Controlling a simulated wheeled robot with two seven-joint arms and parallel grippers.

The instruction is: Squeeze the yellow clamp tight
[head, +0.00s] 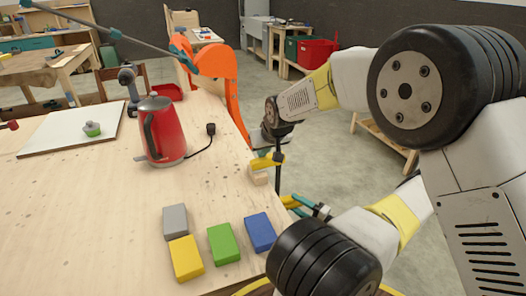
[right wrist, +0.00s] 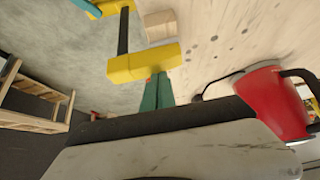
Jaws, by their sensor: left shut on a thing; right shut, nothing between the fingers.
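The yellow clamp (head: 266,161) is at the table's right edge. Its upper jaw is over a small wooden block (head: 259,176), and its black bar hangs down past the edge. In the right wrist view, the upper jaw (right wrist: 143,63) and block (right wrist: 160,26) are close together; I cannot tell whether they touch. My right gripper (head: 264,152), with teal fingers (right wrist: 158,92), is shut and empty at the upper jaw, seeming to touch it. My left gripper (head: 306,203) is below and right of the table edge, shut on the clamp's lower yellow part (right wrist: 112,9).
A red kettle (head: 163,131) with a black cord stands left of the clamp. Grey (head: 175,220), yellow (head: 186,258), green (head: 223,243) and blue (head: 260,232) blocks lie near the front. An orange chair form (head: 219,70) rises behind the table edge. The table's middle left is clear.

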